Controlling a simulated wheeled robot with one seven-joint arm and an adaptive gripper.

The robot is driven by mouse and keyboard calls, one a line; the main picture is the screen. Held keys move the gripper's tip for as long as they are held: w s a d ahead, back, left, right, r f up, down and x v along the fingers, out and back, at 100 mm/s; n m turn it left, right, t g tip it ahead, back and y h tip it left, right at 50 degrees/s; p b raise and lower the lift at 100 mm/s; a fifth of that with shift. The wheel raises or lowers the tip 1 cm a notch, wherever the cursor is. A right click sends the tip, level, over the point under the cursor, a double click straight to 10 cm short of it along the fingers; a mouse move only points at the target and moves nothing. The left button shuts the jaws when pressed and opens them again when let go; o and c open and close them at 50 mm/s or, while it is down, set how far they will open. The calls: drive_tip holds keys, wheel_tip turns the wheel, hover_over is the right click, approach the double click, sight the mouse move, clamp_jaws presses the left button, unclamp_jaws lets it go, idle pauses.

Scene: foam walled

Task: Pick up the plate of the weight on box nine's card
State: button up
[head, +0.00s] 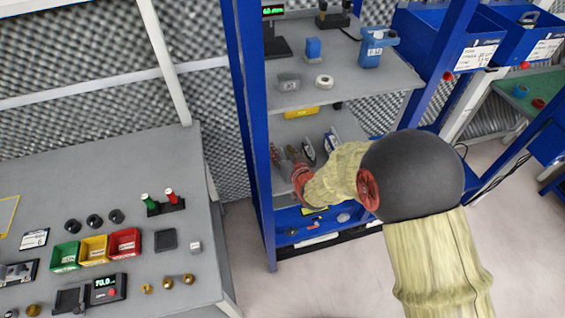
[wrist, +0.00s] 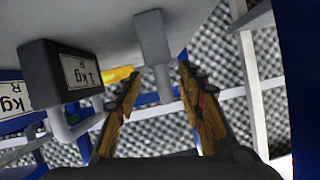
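My gripper (head: 288,158) reaches into the middle shelf of the blue rack in the head view. In the wrist view its two fingers (wrist: 160,72) stand apart, with a grey upright part (wrist: 153,38) showing between or beyond them. I cannot tell if they touch it. A dark plate (wrist: 62,75) labelled "1 kg R" is left of the fingers. A second plate's label (wrist: 14,101) reads "kg" at the left edge. Dark pieces with white labels (head: 308,150) stand right of my gripper in the head view. Blue boxes with cards (head: 475,55) hang at upper right; their print is too small to read.
The rack's upper shelf (head: 345,75) holds a grey block, a white ring and blue items. A blue rack post (head: 247,120) stands close left of my gripper. The left bench (head: 150,165) carries coloured bins and brass weights. A yellow item (head: 301,112) is under the upper shelf.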

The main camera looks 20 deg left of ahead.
drive_tip(key=shift+x, duration=1.35)
drive_tip(key=c, duration=0.3)
clamp_jaws()
